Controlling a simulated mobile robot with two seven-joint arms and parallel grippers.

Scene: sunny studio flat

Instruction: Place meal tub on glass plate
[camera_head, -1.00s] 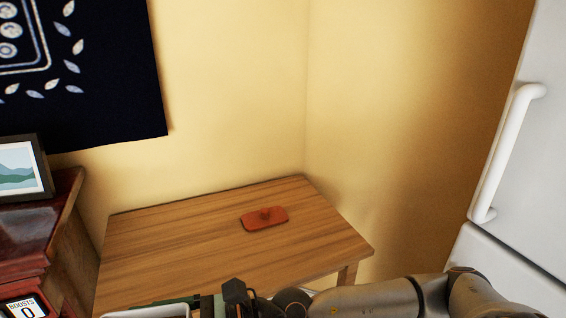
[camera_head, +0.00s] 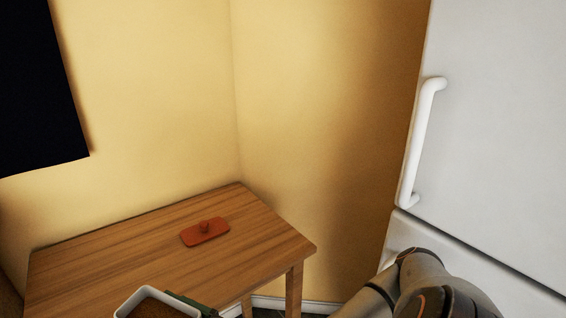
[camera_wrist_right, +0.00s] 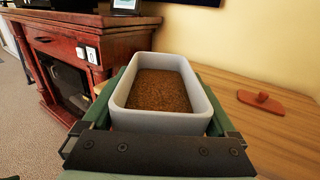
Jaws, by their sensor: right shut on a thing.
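The meal tub (camera_wrist_right: 167,122) is a pale grey rectangular tub with brown food in it. It fills the middle of the right wrist view, between the green fingers of my right gripper (camera_wrist_right: 158,112), which is shut on it. In the head view the tub (camera_head: 122,311) and part of the gripper (camera_head: 190,304) show at the bottom edge, in front of the wooden table. No glass plate can be made out in these frames. My left gripper is not in view.
A wooden table (camera_head: 120,262) stands in the corner, with a small red-brown lid with a knob (camera_head: 205,232) on it. A white fridge (camera_head: 500,130) stands at the right. A dark red fireplace cabinet (camera_wrist_right: 75,38) shows in the wrist view.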

